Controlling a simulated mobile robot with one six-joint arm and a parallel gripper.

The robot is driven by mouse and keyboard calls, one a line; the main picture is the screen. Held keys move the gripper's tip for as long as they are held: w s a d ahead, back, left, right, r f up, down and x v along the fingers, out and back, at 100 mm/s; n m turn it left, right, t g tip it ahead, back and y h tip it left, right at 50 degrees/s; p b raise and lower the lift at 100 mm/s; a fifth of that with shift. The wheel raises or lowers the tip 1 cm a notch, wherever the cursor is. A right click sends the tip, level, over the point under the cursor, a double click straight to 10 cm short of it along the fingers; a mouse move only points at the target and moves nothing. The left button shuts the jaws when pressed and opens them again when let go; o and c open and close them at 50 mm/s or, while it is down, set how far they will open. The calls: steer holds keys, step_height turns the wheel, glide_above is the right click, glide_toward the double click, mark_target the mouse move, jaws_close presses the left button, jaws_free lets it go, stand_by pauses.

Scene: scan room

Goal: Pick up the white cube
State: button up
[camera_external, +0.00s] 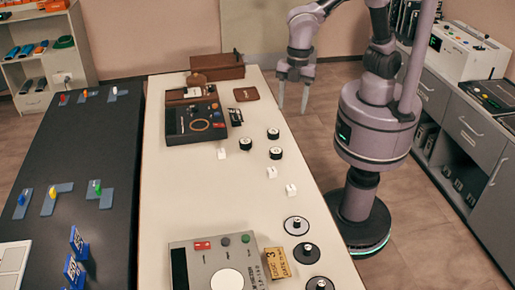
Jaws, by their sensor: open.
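Small white blocks stand on the cream table: one (221,153) near the dark console, another (271,172) right of the middle, and a third (291,190) near the right edge. They are too small for me to tell which is a plain cube. My gripper (292,108) is open, its fingers pointing down beside the table's right edge, beyond the blocks. Nothing shows between the fingers, and it is apart from every block.
The table (185,205) bears a dark console (182,133), a grey device (215,250), several black knobs (276,153) and a yellow card (278,263). A brown box (217,68) stands at the far end. A dark bench (90,140) runs along the left. The table's middle is mostly clear.

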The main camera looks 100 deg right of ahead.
steer(key=w+a+f+n+g+h, duration=0.1)
steer(key=w+a+f+n, duration=0.2)
steer(key=a+f+n, duration=0.45)
steer(key=m+b, duration=0.2)
steer(key=b, duration=0.4)
glide_above(291, 187)
steer(key=shift+n, duration=0.25)
steer(key=f, duration=1.3)
steer(key=shift+w+f, duration=0.35)
steer(key=shift+w, duration=0.05)
steer(key=f+b, duration=0.1)
steer(key=f, duration=0.1)
steer(key=f+b, duration=0.2)
steer(key=f, duration=0.1)
steer(key=shift+s+f, duration=0.3)
steer(key=shift+s, duration=0.1)
steer(key=shift+r, duration=0.2)
steer(key=shift+c, duration=0.2)
jaws_close()
